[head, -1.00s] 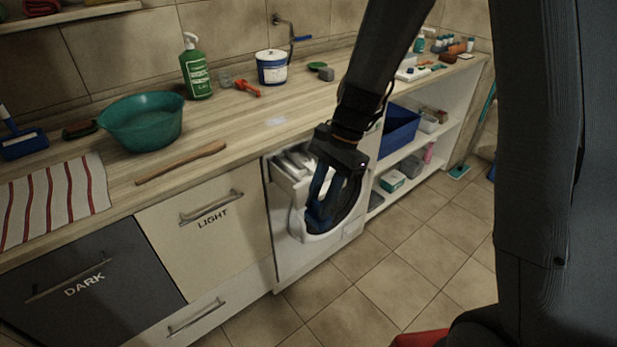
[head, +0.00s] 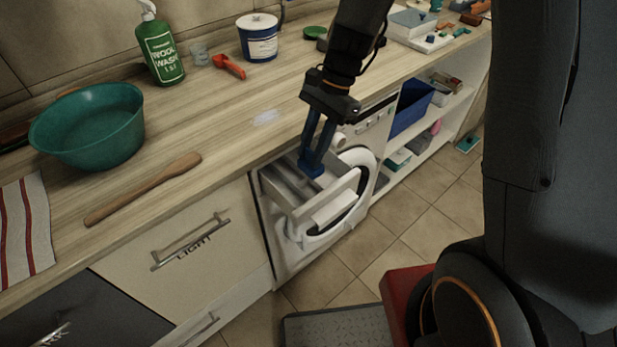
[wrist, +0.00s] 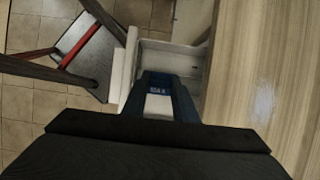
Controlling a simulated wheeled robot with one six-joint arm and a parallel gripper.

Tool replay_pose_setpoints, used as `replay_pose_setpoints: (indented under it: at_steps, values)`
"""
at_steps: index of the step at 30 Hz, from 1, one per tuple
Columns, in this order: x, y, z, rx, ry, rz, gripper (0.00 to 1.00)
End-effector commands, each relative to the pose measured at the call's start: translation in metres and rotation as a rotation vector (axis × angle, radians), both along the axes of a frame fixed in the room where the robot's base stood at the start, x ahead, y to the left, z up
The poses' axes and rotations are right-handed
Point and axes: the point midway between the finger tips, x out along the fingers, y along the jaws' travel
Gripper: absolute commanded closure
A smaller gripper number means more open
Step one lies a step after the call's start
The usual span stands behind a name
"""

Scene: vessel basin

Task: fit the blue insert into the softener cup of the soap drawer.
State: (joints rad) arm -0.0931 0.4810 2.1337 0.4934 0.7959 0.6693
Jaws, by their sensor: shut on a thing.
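The soap drawer (head: 290,213) is pulled out of the white washing machine below the worktop, its compartments open upward. My gripper (head: 312,158) points down and is shut on the small blue insert (head: 312,168), at the drawer's right-hand compartment. The insert also shows between the fingers in the wrist view (wrist: 157,90), with pale lettering on it. The drawer walls (wrist: 172,47) lie just beyond it there. The softener cup cannot be made out separately, and I cannot tell whether the insert touches the drawer.
The worktop (head: 225,150) overhangs beside the drawer. The round washer door (head: 360,180) is below the drawer front. Open tiled floor (head: 400,230) lies to the right.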

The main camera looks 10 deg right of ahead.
Motion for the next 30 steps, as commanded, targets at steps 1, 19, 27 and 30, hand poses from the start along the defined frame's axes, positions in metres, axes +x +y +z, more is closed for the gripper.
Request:
replay_pose_setpoints:
  at_steps: [1,19,27,30]
  values:
    - [-0.001,0.0,-0.005,0.0,0.004,0.0,0.95]
    - [-0.002,0.0,-0.076,-0.001,0.003,-0.001,0.95]
    - [-0.001,0.0,-0.097,0.0,0.0,0.001,0.95]
    - [0.0,0.0,-0.098,0.0,0.0,0.001,0.95]
